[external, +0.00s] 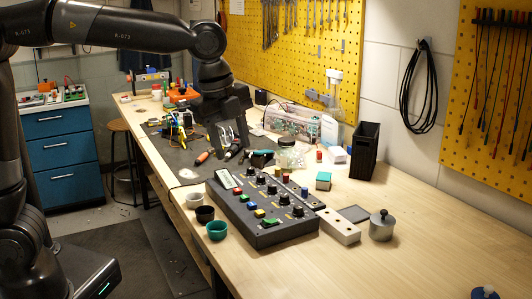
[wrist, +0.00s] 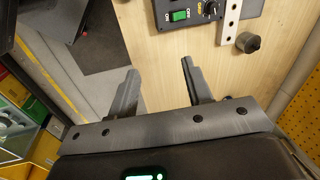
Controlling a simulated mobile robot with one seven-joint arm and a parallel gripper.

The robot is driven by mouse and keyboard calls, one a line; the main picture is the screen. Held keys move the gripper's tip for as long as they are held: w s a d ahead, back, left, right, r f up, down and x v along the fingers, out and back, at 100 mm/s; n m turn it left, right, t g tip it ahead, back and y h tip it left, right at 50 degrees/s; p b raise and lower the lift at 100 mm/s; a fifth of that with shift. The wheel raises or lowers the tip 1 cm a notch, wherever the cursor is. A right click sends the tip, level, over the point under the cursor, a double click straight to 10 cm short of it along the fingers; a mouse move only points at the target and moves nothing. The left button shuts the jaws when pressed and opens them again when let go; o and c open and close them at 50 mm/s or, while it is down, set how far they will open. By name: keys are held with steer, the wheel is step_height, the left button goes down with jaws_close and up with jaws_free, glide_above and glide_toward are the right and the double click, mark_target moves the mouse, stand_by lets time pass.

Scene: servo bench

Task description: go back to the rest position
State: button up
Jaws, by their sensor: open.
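My gripper (external: 230,147) hangs from my black arm over the left part of the wooden bench in the external view. In the wrist view my gripper (wrist: 158,70) shows two dark fingers spread apart. Bare wood shows between them and nothing is held. The dark control box (external: 262,209) with knobs and coloured buttons sits on the bench, nearer the camera than my gripper. Part of the control box also shows at the top of the wrist view (wrist: 199,12), beyond my fingertips.
Three small cups, one teal (external: 217,230), stand along the box's left side. A white block with holes (external: 338,227) and a lidded grey pot (external: 382,226) are on its right. A black bin (external: 364,151) stands near the wall. Tools clutter the far bench; the right front is mostly clear.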

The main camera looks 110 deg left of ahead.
steer(key=s+d+n+t, duration=0.15)
steer(key=s+d, duration=0.25)
steer(key=d, duration=0.4)
steer(key=s+d+n+t, duration=0.1)
steer(key=s+d+n, duration=0.1)
steer(key=s+d, duration=0.35)
steer(key=s+d+f+n, duration=0.2)
steer(key=s+d+f, duration=0.1)
steer(key=s+d, duration=0.1)
steer(key=s+d+f+n+t+h, duration=0.1)
steer(key=s+d+f+n, duration=0.1)
steer(key=s+d, duration=0.2)
steer(key=shift+s+d+f+h, duration=0.3)
steer(key=shift+s+d+f, duration=0.1)
steer(key=shift+d, duration=0.75)
